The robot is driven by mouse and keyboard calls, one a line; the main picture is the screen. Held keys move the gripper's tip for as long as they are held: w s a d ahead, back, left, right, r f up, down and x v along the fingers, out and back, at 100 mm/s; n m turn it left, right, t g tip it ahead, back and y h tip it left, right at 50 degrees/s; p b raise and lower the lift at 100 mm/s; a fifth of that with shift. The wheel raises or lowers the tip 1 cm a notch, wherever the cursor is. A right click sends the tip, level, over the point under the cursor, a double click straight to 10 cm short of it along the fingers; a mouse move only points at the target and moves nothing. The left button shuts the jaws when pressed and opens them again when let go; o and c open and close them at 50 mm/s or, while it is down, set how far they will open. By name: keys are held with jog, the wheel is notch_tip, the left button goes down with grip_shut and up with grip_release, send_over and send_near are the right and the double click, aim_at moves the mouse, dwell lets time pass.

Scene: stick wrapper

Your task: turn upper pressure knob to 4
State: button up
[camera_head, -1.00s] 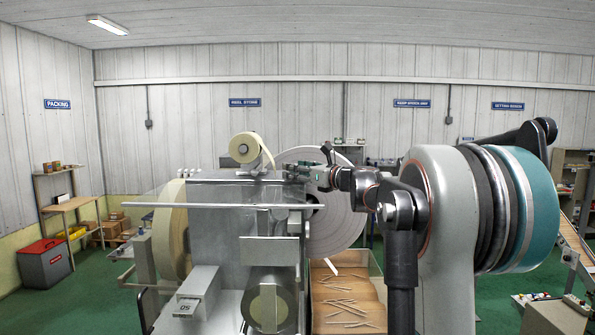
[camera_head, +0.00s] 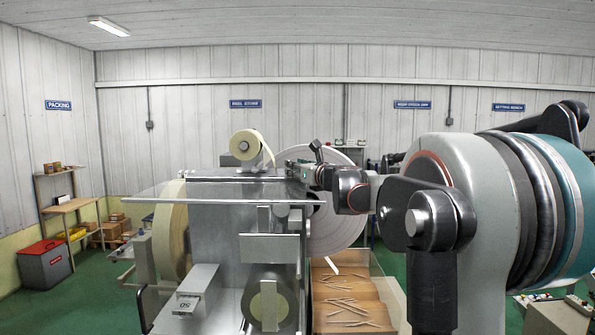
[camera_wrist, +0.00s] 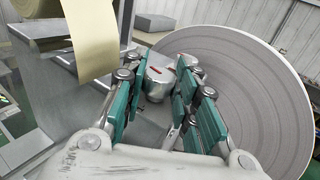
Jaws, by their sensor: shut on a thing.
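A silver round knob (camera_wrist: 160,72) with a small red mark on its top sits between the teal-padded fingers of my gripper (camera_wrist: 162,84) in the wrist view. The fingers are shut on its sides. I cannot read any scale or number around the knob. In the head view my gripper (camera_head: 300,169) reaches from the right to the top of the wrapping machine (camera_head: 225,226). The knob cannot be made out there.
A large pale paper reel (camera_wrist: 245,85) stands close to the right of my gripper. A cream roll (camera_head: 247,145) sits on top of the machine. A clear flat plate (camera_head: 165,194) juts left. A bin of loose sticks (camera_head: 335,275) stands below my arm.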

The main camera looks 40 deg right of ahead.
jog(key=o, duration=1)
jog(key=shift+o, duration=0.2)
jog(key=s+a, duration=0.1)
jog(key=s, duration=1.1)
jog(key=shift+a, duration=0.25)
